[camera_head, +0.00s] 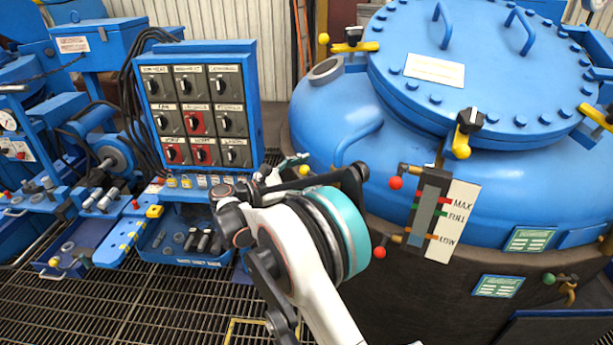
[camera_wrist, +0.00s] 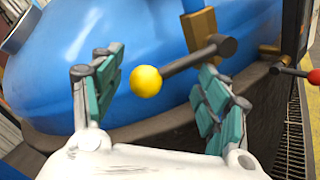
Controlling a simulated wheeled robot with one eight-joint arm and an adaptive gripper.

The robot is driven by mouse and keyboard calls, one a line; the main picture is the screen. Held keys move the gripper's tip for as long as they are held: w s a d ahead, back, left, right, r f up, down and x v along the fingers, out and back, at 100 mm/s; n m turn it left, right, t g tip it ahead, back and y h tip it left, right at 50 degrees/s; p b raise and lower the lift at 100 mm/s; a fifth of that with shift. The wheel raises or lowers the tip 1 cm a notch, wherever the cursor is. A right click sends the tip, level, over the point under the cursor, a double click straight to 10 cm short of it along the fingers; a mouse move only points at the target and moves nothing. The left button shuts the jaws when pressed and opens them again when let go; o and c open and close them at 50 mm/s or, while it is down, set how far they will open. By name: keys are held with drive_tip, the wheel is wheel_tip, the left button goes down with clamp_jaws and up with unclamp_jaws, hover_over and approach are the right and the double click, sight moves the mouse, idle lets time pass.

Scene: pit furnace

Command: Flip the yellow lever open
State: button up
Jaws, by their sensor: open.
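The lever has a round yellow knob (camera_wrist: 146,81) on a dark rod (camera_wrist: 190,60), which runs up to the right to a brass fitting (camera_wrist: 200,30) on the blue furnace vessel. In the wrist view, my gripper (camera_wrist: 162,63) is open, with its teal-padded fingers on either side of the knob and rod. The knob appears apart from both pads; its depth between them is hard to judge. In the head view, a small yellow knob (camera_head: 304,170) shows just beside my wrist, which hides most of the gripper and the rest of the lever.
The blue furnace (camera_head: 440,110) fills the right. A level gauge (camera_head: 427,210) with red knobs stands on its front. A red knob (camera_wrist: 314,77) is at the wrist view's right edge. A switch panel (camera_head: 200,105) and tool trays (camera_head: 185,240) stand left, above grated floor.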

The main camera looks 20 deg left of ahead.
drive_tip(key=c, duration=1.5)
drive_tip(key=shift+c, duration=0.3)
drive_tip(key=shift+w+r, duration=0.1)
drive_tip(key=shift+r, duration=0.05)
drive_tip(key=shift+c, duration=0.3)
